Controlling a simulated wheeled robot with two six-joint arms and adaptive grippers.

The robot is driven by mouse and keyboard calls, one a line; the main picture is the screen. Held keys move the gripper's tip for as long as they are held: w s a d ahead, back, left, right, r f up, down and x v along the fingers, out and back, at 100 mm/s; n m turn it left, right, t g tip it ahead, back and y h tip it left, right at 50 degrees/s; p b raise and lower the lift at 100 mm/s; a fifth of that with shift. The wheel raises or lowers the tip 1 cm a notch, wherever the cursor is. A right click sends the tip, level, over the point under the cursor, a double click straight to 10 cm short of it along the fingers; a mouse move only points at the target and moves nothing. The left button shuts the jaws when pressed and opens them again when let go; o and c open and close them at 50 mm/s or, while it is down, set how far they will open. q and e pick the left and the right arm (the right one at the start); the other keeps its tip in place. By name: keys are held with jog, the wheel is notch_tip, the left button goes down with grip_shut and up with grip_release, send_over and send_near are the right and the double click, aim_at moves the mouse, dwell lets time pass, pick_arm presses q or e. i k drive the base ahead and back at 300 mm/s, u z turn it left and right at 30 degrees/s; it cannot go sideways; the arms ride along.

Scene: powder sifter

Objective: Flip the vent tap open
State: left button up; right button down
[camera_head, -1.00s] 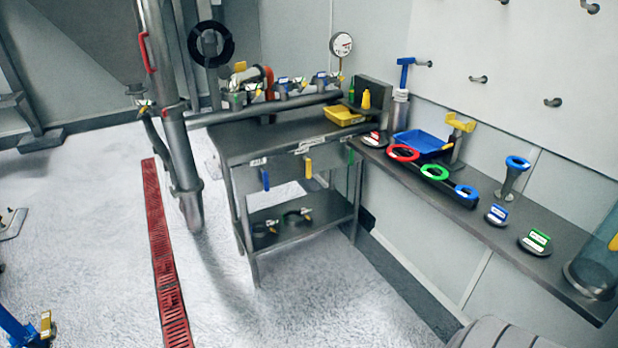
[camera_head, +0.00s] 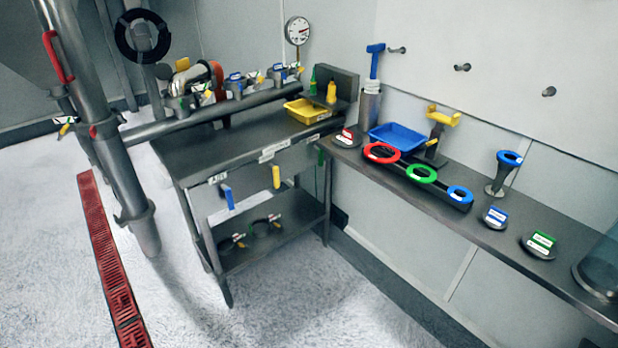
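A row of several small taps stands along the horizontal pipe (camera_head: 170,127) behind the bench. They include a tap at the left end (camera_head: 205,95), a blue-marked tap (camera_head: 235,85) and a tap near the gauge (camera_head: 292,74). Their tags are too small to read, so I cannot tell which is the vent tap or how its handle stands. Another small tap with a yellow tag (camera_head: 66,126) sits on the upright pipe at the left. Neither of my grippers is in view.
A grey bench (camera_head: 195,160) holds a yellow tray (camera_head: 306,109). The long wall shelf (camera_head: 405,190) carries a blue tray (camera_head: 397,138), red, green and blue rings, and labelled discs. A dial gauge (camera_head: 298,30) stands behind the pipe. The floor in front is clear around a red grating (camera_head: 110,262).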

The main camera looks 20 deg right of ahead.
aim_at(276, 169)
jog(key=u, duration=0.15)
jog(key=i, duration=1)
jog(key=u, duration=0.65)
